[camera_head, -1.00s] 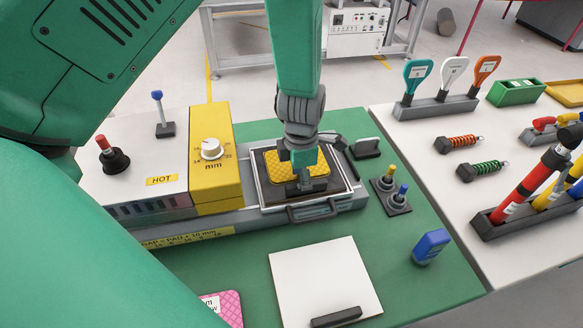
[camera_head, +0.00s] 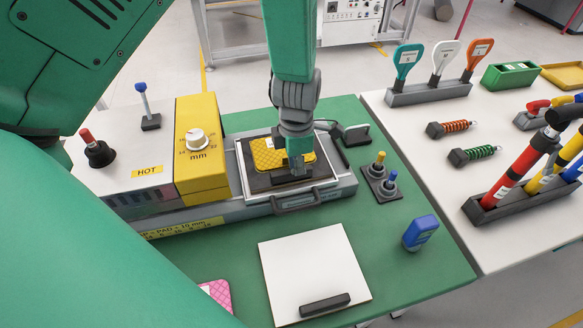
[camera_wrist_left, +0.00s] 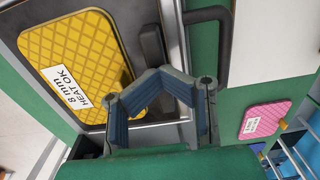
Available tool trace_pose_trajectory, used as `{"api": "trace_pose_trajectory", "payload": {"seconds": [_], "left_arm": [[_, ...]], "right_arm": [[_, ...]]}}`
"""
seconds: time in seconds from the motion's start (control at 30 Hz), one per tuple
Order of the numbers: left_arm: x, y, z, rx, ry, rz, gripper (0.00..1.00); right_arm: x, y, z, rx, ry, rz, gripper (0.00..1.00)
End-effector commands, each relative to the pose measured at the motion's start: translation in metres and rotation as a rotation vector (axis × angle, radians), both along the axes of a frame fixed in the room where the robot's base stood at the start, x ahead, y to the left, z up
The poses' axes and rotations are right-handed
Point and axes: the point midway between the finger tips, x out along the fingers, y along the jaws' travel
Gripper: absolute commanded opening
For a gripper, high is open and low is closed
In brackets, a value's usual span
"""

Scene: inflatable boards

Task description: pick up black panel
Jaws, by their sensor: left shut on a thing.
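The black panel (camera_head: 258,178) lies in a light-framed bay beside the yellow-topped heater. A yellow quilted pad (camera_head: 267,153) lies on it; in the left wrist view this pad (camera_wrist_left: 72,55) is labelled "8 mm HEAT OK". The panel's dark handle bar (camera_head: 282,178) stands along its near side and also shows in the left wrist view (camera_wrist_left: 152,45). My left gripper (camera_head: 296,170) points down at this bar and is shut on it; its fingers hide part of the bar. No gap under the panel is visible. My right gripper is not in view.
A white panel (camera_head: 305,262) with a dark handle lies in front on the green mat. A pink pad (camera_head: 216,292) lies front left. Knobs (camera_head: 382,178) and a blue object (camera_head: 420,233) stand to the right. The heater (camera_head: 195,145) stands left of the bay.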

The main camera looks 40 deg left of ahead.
Motion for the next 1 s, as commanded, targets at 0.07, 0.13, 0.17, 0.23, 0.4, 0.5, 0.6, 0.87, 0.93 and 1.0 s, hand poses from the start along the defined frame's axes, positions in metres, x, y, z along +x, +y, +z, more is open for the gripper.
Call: {"api": "trace_pose_trajectory", "payload": {"seconds": [0.07, 0.13, 0.17, 0.23, 0.4, 0.5, 0.6, 0.87, 0.93, 1.0], "left_arm": [[0.001, -0.001, 0.020, 0.002, -0.007, -0.002, 0.00], [0.000, -0.001, 0.035, 0.001, -0.008, -0.001, 0.00], [0.000, 0.000, 0.041, 0.000, -0.008, -0.001, 0.00], [0.000, 0.001, 0.055, -0.001, -0.007, -0.002, 0.00], [-0.001, 0.002, 0.075, -0.004, -0.002, -0.001, 0.00], [0.000, 0.003, 0.080, -0.006, 0.000, -0.001, 0.00], [-0.001, 0.002, 0.082, -0.005, 0.000, -0.001, 0.00], [-0.001, 0.000, 0.083, -0.003, -0.001, -0.001, 0.35], [-0.001, -0.001, 0.083, -0.003, -0.002, -0.001, 0.60], [-0.001, -0.001, 0.083, -0.003, -0.002, -0.001, 0.80]], "right_arm": [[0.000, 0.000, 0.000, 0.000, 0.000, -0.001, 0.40], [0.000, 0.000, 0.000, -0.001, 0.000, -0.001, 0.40], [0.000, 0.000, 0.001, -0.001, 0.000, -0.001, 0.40], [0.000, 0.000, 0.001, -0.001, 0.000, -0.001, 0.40], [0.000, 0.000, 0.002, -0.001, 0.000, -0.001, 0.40], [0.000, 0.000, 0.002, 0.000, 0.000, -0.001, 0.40], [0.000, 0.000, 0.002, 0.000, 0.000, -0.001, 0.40], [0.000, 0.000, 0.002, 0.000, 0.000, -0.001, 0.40], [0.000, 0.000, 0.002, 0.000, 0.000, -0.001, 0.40], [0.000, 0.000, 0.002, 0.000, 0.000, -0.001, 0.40]]}}
